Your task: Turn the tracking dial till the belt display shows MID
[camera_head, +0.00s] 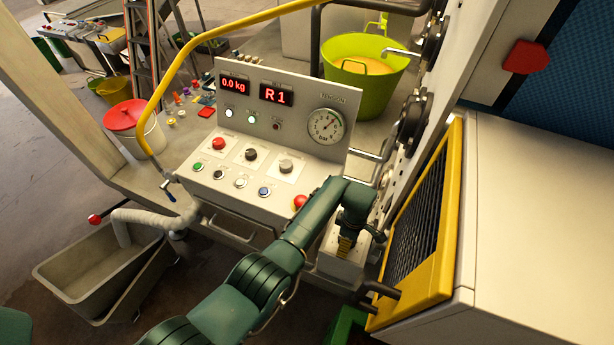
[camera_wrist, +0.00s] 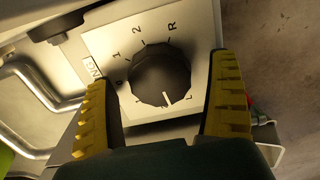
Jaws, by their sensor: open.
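A black round dial (camera_wrist: 160,78) sits on a square white plate (camera_wrist: 95,42) in the wrist view. The plate bears 1, 2 and R, with other marks partly unclear. The dial's white pointer line is at its lower edge. My gripper (camera_wrist: 161,68) is open, with one yellow-and-black finger on each side of the dial; I cannot tell whether they touch it. In the head view my gripper (camera_head: 347,244) points down at a low box (camera_head: 340,268) beside the console, and the dial is hidden there. A red display (camera_head: 276,95) on the console reads R1.
The console (camera_head: 250,165) carries buttons, knobs and a red mushroom button (camera_head: 300,201) close to my arm. A yellow-framed grille (camera_head: 415,230) stands just right of my gripper. A metal handle (camera_wrist: 40,95) lies left of the dial plate.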

